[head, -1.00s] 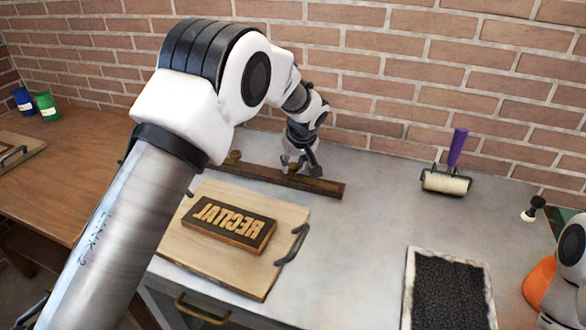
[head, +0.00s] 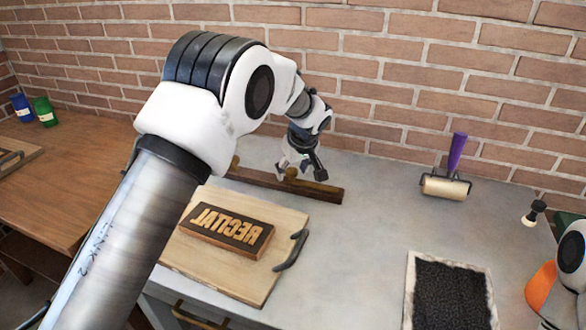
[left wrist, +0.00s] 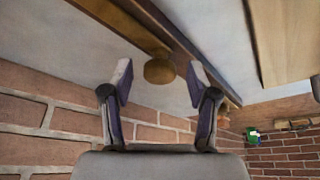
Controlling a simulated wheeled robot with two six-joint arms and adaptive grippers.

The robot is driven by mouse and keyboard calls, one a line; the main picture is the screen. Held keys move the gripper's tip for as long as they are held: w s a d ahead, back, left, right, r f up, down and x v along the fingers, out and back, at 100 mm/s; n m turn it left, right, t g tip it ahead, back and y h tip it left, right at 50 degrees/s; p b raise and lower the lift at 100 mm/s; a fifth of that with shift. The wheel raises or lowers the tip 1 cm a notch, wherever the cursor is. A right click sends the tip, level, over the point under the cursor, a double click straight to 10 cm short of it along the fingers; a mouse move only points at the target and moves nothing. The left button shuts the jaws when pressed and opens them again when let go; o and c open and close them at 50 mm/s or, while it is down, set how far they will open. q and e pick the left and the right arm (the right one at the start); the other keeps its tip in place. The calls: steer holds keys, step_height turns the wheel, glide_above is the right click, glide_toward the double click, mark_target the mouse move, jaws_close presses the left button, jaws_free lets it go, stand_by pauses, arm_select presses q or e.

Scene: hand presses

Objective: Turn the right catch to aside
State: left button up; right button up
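A long dark wooden bar (head: 255,177) lies on the grey table by the brick wall. The right catch (head: 291,174), a brown wooden piece with a round knob, sits on it. In the left wrist view the knob (left wrist: 160,70) shows between the fingers, with its wooden arm (left wrist: 125,22) running up and left beside the bar. My left gripper (head: 301,175) is open over the catch. In the left wrist view its fingers (left wrist: 160,86) stand apart on both sides of the knob, with visible gaps. My right gripper is not in view.
A board (head: 186,254) with a RECITAL type block (head: 229,231) lies in front of the bar. A roller with a purple handle (head: 457,151), a black-filled tray (head: 409,300) and an orange object (head: 541,287) are to the right. Bare table lies between bar and roller.

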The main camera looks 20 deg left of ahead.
arm_select(q)
steer(key=shift+r, duration=0.2)
steer(key=v, duration=1.1)
steer(key=shift+d+r, duration=0.2)
steer(key=shift+r, duration=0.1)
steer(key=shift+s+r, duration=0.1)
